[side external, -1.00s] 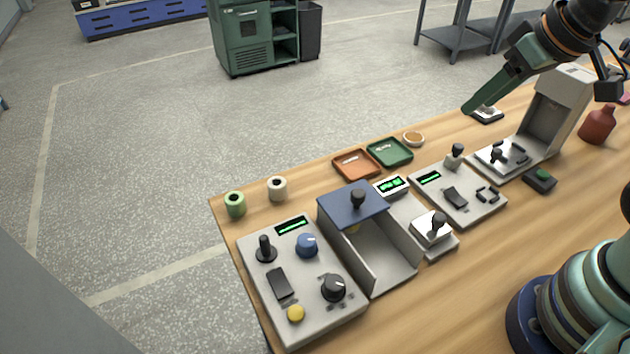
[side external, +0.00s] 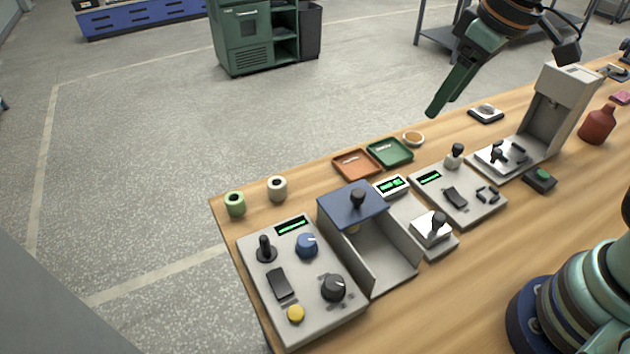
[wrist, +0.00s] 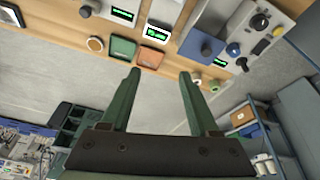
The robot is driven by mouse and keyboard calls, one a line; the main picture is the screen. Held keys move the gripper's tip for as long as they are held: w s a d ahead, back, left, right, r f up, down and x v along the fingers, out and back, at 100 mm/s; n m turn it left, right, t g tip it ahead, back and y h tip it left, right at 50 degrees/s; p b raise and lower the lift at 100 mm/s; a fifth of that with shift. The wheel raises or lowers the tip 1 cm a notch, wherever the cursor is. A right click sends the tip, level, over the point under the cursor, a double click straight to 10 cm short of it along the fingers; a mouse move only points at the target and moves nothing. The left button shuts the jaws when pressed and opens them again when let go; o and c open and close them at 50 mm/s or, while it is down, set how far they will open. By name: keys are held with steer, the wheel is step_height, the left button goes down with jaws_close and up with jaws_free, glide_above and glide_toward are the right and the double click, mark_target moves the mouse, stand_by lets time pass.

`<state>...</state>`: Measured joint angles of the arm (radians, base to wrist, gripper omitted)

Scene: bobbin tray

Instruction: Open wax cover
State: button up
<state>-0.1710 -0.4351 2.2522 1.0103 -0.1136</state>
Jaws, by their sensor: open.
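A blue cover plate (side external: 340,207) with a black knob lies over the far end of a grey open-front housing (side external: 388,265). A yellowish piece shows partly under it. No readable label tells me that this is the wax cover. The blue plate also shows in the wrist view (wrist: 195,44), beyond the right fingertip. My gripper (side external: 432,113) hangs above the far edge of the table, to the right of and higher than the blue plate. In the wrist view my gripper (wrist: 161,75) has its two green fingers apart, with nothing between them.
A control panel (side external: 325,318) with knobs stands left of the housing. A white-topped block (side external: 430,232) with a black knob and a switch panel (side external: 480,209) stand right. Orange (side external: 357,164) and green (side external: 390,152) trays lie behind. Two rolls (side external: 277,188) stand at the back left.

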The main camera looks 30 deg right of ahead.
mark_target(358, 192)
steer(key=w+a+f+n+g, duration=0.1)
steer(key=a+f+n+g, duration=0.15)
steer(key=a, duration=0.35)
steer(key=w+a+f+n+g, duration=0.1)
steer(key=w+a+n, duration=0.15)
steer(key=a, duration=0.35)
steer(key=shift+n+h, duration=0.3)
steer(key=shift+n, duration=0.1)
steer(key=f, duration=1.2)
steer(key=shift+s+f, duration=0.15)
steer(key=shift+s, duration=0.15)
jaws_close()
